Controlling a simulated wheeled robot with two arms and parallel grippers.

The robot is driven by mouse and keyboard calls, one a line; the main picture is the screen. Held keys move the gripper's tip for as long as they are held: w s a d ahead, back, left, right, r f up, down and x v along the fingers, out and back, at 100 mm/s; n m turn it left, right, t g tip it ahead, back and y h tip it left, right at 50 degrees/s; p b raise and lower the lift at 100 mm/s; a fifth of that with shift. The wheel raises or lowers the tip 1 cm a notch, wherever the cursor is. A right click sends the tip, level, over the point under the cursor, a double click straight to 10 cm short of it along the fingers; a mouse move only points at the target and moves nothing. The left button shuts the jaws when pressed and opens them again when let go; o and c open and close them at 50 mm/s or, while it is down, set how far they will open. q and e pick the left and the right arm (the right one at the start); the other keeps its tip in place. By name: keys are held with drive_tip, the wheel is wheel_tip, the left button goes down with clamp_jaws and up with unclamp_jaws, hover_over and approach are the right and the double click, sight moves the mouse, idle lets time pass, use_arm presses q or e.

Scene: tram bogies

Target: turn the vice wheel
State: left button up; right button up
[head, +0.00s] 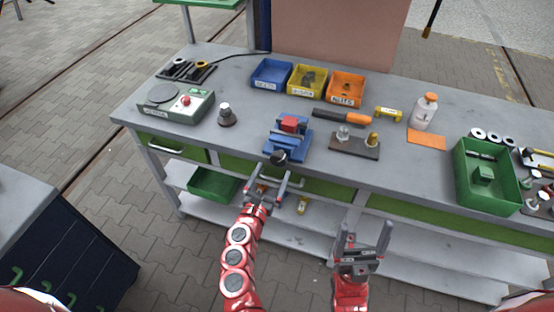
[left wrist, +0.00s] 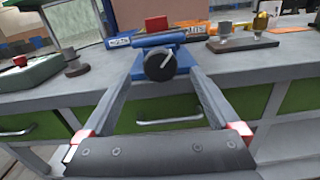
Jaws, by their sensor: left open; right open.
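The blue vice (head: 289,141) stands near the front edge of the grey workbench, with a red block (head: 292,124) at its top. Its dark round wheel (head: 278,158) faces the front; in the left wrist view the wheel (left wrist: 160,65) shows a light handle across it. My left gripper (head: 279,170) is open just in front of the wheel. In the left wrist view its two fingers reach forward on either side of the wheel; I cannot tell whether they touch it. My right gripper (head: 365,236) is open and empty, low in front of the bench, away from the vice.
On the grey bench (head: 240,150) a dark cone-shaped piece (head: 227,115) stands left of the vice, and a board with two fittings (head: 356,144) right of it. Blue (head: 271,73), yellow (head: 307,80) and orange (head: 346,86) bins stand behind. A green crate (head: 488,176) is at right.

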sight(277, 161)
use_arm(q)
drive_tip(key=shift+x, duration=2.65)
drive_tip(key=shift+c, duration=0.2)
drive_tip(key=c, duration=1.3)
drive_tip(key=shift+c, duration=0.2)
drive_tip(key=shift+m+b, duration=0.3)
drive_tip(key=shift+m, duration=0.1)
